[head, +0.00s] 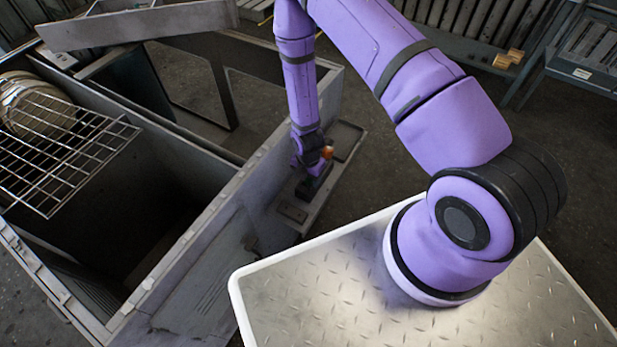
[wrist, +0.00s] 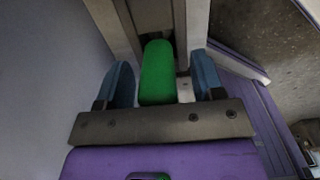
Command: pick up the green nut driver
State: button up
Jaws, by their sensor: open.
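The green nut driver (wrist: 157,72) shows in the wrist view as a rounded green handle. My gripper is open. Whether a finger touches the handle I cannot tell. The driver's far end is hidden. In the head view my gripper (head: 312,188) points down over a narrow ledge beside the grey housing. The green driver cannot be made out there.
The open grey housing (head: 190,250) stands at left, its wall close to my gripper. A wire rack (head: 62,150) lies across its top. The ledge (head: 345,140) runs along its right side. Shelving (head: 590,45) stands at the back right. Bare floor (head: 400,140) lies right of the ledge.

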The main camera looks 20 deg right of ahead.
jog(key=shift+f, duration=0.4)
jog(key=c, duration=1.1)
jog(key=shift+r, duration=0.1)
jog(key=shift+r, duration=4.9)
